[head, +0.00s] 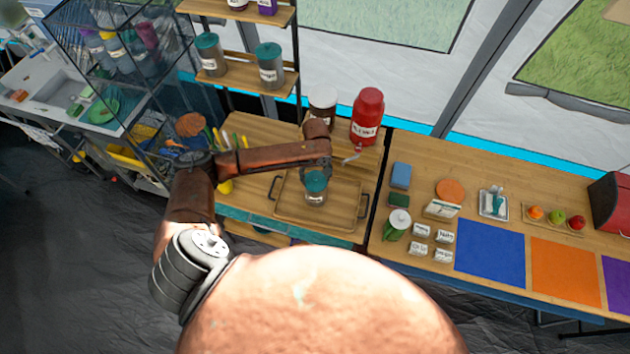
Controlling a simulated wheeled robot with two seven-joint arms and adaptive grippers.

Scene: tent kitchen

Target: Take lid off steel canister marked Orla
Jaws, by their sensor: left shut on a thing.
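A small steel canister (315,199) with a teal lid (316,181) stands on a wooden tray (345,208) with dark handles. Its label is too small to read. My left arm reaches in from the left, and my left gripper (316,172) is over the canister's top, shut on the teal lid. The fingers are small and partly hidden by the wrist. The lid appears to sit on the canister; I cannot tell if there is a gap. My right gripper is out of view.
Two similar teal-lidded canisters (210,54) (270,66) stand on the shelf above. A red container (367,116) and a dark brown one (322,104) stand behind the tray. The right table holds a blue block (401,175), small label cards (445,237) and coloured mats (490,255).

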